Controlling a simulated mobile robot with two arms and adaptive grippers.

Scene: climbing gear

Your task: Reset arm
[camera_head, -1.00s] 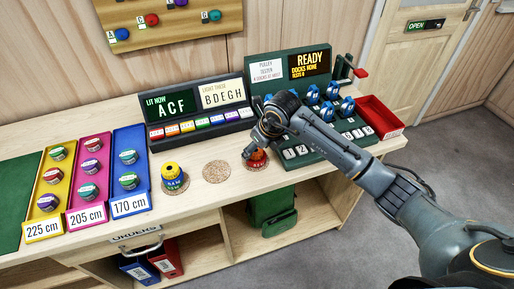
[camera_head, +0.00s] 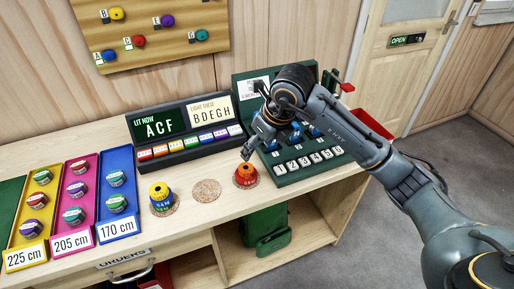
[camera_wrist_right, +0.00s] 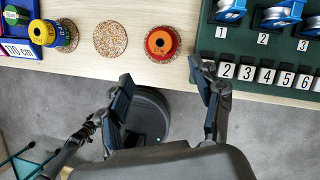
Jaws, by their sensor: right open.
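My right gripper (camera_head: 250,150) is raised just above and behind the red-orange spool (camera_head: 246,175) on the counter. In the right wrist view the right gripper (camera_wrist_right: 165,90) is open, with nothing between its fingers. The red-orange spool also shows in the wrist view (camera_wrist_right: 161,43), beyond the fingers and apart from them. It stands on a round cork mat. A yellow and blue spool (camera_head: 161,195) stands on another cork mat to the left. The cork mat between them (camera_head: 206,191) is bare. My left gripper is not in view.
A green board with blue pulleys and numbered tiles (camera_head: 318,170) stands at the right, partly behind my arm. A display box (camera_head: 187,128) stands behind the mats. Yellow, magenta and blue trays (camera_head: 127,236) with small round pieces lie at left. A red tray (camera_head: 370,123) is partly hidden.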

